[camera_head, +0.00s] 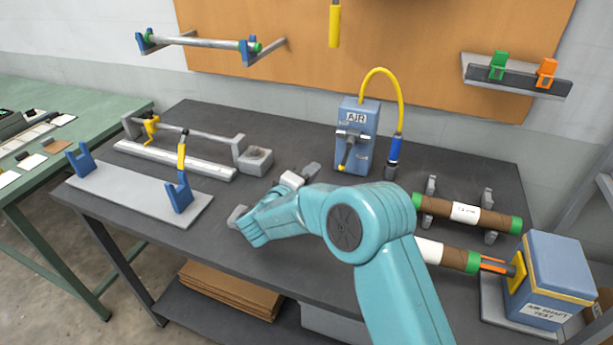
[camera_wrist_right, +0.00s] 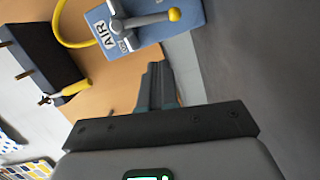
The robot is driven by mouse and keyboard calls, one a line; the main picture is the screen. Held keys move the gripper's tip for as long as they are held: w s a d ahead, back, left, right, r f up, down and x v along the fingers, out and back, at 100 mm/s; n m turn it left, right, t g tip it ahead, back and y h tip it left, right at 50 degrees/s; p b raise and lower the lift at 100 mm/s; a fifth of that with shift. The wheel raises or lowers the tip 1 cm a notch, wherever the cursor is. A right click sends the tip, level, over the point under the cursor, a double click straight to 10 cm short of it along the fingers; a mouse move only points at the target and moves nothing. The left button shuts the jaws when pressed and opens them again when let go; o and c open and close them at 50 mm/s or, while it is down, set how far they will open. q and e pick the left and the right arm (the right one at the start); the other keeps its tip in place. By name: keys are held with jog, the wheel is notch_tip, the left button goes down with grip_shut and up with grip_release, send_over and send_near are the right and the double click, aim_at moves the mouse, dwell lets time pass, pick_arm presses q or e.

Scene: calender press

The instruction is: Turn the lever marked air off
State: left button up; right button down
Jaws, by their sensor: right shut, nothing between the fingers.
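The blue air box (camera_head: 371,119), marked AIR, stands at the back of the dark bench. Its grey lever (camera_head: 348,152) has a yellow tip and hangs down, slightly to the left. In the right wrist view the lever (camera_wrist_right: 150,19) reaches across the box (camera_wrist_right: 150,37) with its yellow knob to the right. My left gripper is not in view.
A yellow hose (camera_head: 382,70) loops from the box to a blue nozzle (camera_head: 393,155). Cardboard rolls (camera_head: 467,212) lie to the right, by the air shaft test box (camera_head: 556,265). A roller stand (camera_head: 175,166) fills the left. Bare bench lies around my gripper.

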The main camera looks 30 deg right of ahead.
aim_at(346, 159)
jog(key=x, duration=0.3)
jog(key=shift+d+r, duration=0.1)
jog(key=shift+d, duration=0.2)
jog(key=shift+s+d+f+p, duration=0.1)
jog(key=shift+s+d+p, duration=0.05)
jog(key=shift+d, duration=0.5)
jog(key=shift+s+d+f+p, duration=0.1)
jog(key=shift+s+d+f, duration=0.05)
jog(key=shift+d, duration=0.45)
jog(key=shift+s+d+f+p, duration=0.1)
jog(key=shift+s+d+p, duration=0.05)
jog(key=shift+d, duration=0.5)
jog(key=s+d+n+p, duration=0.1)
jog(key=p, duration=0.1)
jog(key=shift+d+n+p, duration=0.1)
jog(key=shift+n+p, duration=0.2)
jog(key=shift+d+n, duration=0.1)
jog(key=shift+n, duration=0.2)
jog(key=shift+f+h, duration=0.15)
jog(key=shift+h, duration=0.15)
jog(key=shift+d, duration=0.1)
